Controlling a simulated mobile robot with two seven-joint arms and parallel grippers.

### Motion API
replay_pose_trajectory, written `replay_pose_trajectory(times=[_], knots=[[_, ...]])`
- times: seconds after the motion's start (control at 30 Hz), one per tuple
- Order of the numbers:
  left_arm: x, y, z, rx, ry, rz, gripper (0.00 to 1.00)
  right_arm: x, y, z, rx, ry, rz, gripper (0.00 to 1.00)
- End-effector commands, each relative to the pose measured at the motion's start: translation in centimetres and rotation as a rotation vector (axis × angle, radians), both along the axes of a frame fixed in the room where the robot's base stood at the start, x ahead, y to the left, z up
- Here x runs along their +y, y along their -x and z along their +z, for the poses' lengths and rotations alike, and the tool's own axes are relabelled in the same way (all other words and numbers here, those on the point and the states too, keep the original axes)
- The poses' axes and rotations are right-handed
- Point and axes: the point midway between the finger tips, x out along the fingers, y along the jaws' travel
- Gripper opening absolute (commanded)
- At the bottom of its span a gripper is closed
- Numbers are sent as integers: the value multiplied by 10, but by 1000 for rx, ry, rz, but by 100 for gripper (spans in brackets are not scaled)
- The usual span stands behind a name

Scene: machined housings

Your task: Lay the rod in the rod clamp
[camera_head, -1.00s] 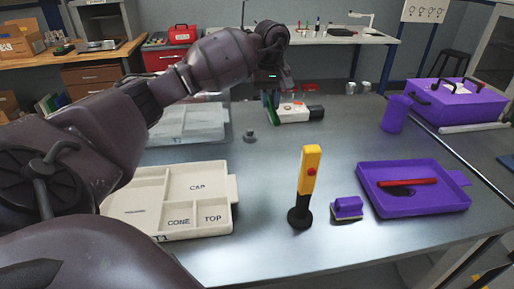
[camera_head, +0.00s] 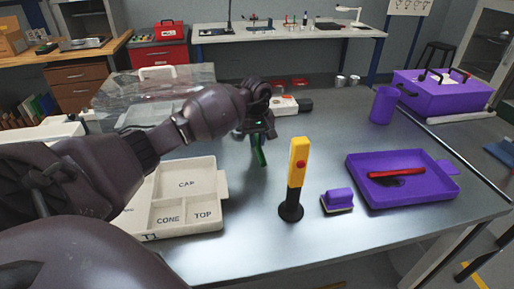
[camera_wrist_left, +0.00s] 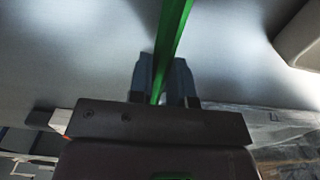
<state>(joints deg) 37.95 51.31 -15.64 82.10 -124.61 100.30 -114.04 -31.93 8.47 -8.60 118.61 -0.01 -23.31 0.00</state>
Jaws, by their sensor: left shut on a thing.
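My left gripper (camera_head: 260,134) is shut on the green rod (camera_head: 260,154) and holds it over the middle of the metal table. In the head view the rod points downward from the fingers. In the left wrist view the rod (camera_wrist_left: 170,45) runs up from between the two fingers (camera_wrist_left: 166,85) to the top edge. I cannot clearly pick out the rod clamp. A white and black device (camera_head: 284,105) stands behind the gripper, partly covered by it. My right gripper is not in view.
A cream sorting tray (camera_head: 222,186) lies on the left, below my arm. A yellow and black post (camera_head: 297,170) stands upright at front centre. Beside it are a purple block (camera_head: 338,200) and a purple tray (camera_head: 445,190) holding a red-handled tool. A purple cup (camera_head: 384,105) stands farther back.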

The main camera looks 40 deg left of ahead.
Motion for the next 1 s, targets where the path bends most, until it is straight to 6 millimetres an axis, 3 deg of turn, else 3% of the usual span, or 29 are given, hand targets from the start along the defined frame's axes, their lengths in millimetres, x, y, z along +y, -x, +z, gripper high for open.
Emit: replay_pose_trajectory(times=[0.2, 0.63, 0.67, 0.8, 1.0], knots=[[0, 0, -31, 3, 2, 1, 0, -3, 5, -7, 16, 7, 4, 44], [1, 0, -36, 2, -1, 0, 0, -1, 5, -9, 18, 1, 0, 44], [0, 0, -36, 2, 0, 0, 22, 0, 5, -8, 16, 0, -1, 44], [0, 0, -35, 1, -1, 0, 43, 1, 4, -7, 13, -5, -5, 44], [0, 0, -35, 1, 0, 0, 44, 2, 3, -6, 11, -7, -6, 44]])
